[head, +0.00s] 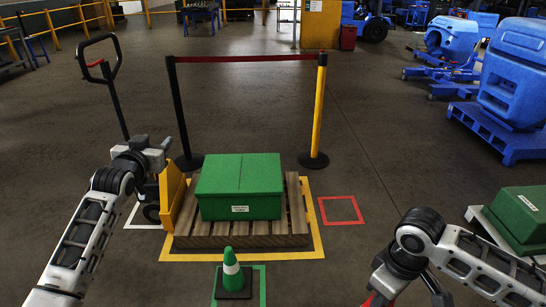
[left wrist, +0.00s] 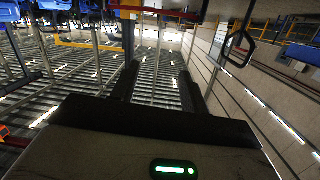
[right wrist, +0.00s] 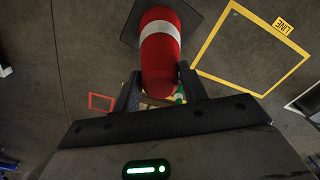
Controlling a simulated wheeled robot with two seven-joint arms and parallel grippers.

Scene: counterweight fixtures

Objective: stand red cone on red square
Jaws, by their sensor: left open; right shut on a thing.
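The red cone (right wrist: 160,55), with a white band and black base, shows in the right wrist view. My right gripper (right wrist: 160,92) is shut on its body. Only a small red bit of it shows at the bottom edge of the head view, so I cannot tell there whether its base touches the floor. The red square (head: 341,210) is an empty outline on the floor, right of the pallet; it also shows in the right wrist view (right wrist: 100,102). My left gripper (head: 155,152) is open and empty near the pallet jack; its fingers show in the left wrist view (left wrist: 158,85).
A green box (head: 240,185) sits on a wooden pallet (head: 240,238) inside a yellow floor outline. A green cone (head: 231,272) stands on a green square. Barrier posts stand behind. Another green box (head: 520,215) is at right. A yellow square (right wrist: 255,85) lies on the floor.

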